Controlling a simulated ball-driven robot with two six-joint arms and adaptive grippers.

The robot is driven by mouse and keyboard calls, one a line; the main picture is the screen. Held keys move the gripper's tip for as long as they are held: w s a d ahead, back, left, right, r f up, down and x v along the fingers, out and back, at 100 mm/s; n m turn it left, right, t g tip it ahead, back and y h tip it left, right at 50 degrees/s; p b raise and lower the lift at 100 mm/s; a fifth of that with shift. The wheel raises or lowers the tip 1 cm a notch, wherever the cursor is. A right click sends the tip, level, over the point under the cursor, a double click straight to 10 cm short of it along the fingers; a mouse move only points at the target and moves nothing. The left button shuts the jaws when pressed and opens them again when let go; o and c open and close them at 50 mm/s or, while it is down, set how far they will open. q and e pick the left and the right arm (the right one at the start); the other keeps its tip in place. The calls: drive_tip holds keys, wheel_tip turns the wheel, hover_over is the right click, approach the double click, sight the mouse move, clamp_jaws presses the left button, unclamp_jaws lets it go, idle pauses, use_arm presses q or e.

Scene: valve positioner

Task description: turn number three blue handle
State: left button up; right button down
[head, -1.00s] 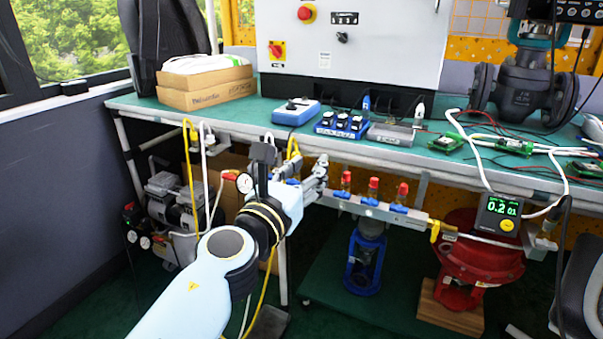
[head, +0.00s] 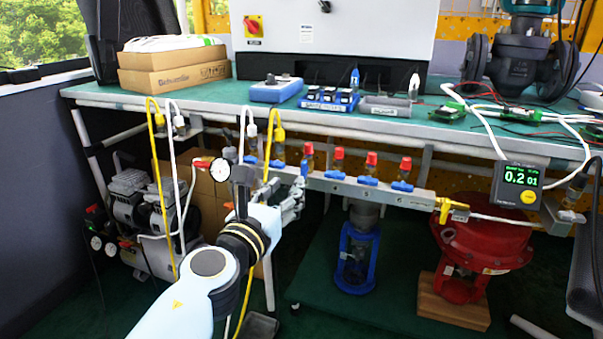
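A metal manifold bar (head: 425,203) runs along the front below the bench edge. It carries several small valves with blue handles, among them one at the right end (head: 402,186), one left of it (head: 367,180), one in the middle (head: 335,174) and one further left (head: 278,163). No numbers are readable, so I cannot tell which handle is number three. Several valves have red caps. My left gripper (head: 292,203) is below and in front of the bar's left part, apart from the handles as far as I see. Its finger opening is unclear. My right gripper is not in view.
Yellow and white hoses (head: 160,190) hang at the left, near my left arm. A pressure gauge (head: 220,170) sits just behind my wrist. The green bench top (head: 430,130) overhangs the bar. A lit display (head: 520,183) hangs at the right.

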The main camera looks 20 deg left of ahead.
sight(303, 167)
use_arm(q)
drive_tip(key=w, duration=0.9)
drive_tip(key=shift+d, duration=0.2)
drive_tip(key=shift+r, duration=0.1)
clamp_jaws()
